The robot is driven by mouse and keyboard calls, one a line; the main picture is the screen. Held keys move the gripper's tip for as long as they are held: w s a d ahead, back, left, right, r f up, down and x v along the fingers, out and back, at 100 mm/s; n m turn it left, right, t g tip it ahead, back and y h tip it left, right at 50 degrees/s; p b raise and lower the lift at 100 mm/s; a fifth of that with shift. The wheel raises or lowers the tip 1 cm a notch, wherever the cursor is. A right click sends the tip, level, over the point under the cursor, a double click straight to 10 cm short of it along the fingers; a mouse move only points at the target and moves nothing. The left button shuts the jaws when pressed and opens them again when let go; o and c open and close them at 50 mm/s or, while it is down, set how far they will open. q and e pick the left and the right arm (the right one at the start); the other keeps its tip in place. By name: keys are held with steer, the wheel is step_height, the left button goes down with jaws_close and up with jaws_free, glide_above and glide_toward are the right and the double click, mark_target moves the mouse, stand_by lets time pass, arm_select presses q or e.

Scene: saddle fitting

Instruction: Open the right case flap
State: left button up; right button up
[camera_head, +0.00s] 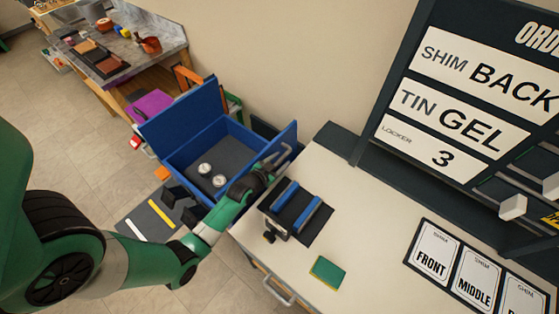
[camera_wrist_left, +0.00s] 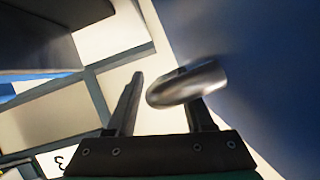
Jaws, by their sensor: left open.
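The blue case (camera_head: 188,158) stands open left of the white table, with two round silver-white items (camera_head: 211,174) on its dark floor. Its right flap (camera_head: 286,143) stands raised at a tilt at the right side, and a larger blue flap (camera_head: 182,108) stands up at the back. My left gripper (camera_head: 281,157) is beside the right flap, its jaws open. In the left wrist view, the open fingers (camera_wrist_left: 160,105) are close to a rounded metal handle (camera_wrist_left: 187,84), which overlaps the right finger. A blue panel (camera_wrist_left: 250,60) fills the right side. I cannot tell whether they touch. My right gripper is out of view.
A dark holder with two blue bars (camera_head: 296,205) and a green pad (camera_head: 327,271) lie on the white table (camera_head: 370,225). The order board (camera_head: 455,95) rises behind. A workbench (camera_head: 120,50) stands at the far left. The table's middle is clear.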

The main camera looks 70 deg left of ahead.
arm_select(q)
steer(key=p+v, duration=0.2)
steer(key=v, duration=0.9)
steer(key=shift+s, duration=0.3)
steer(key=shift+w+d+r, duration=0.1)
steer(key=shift+d, duration=0.15)
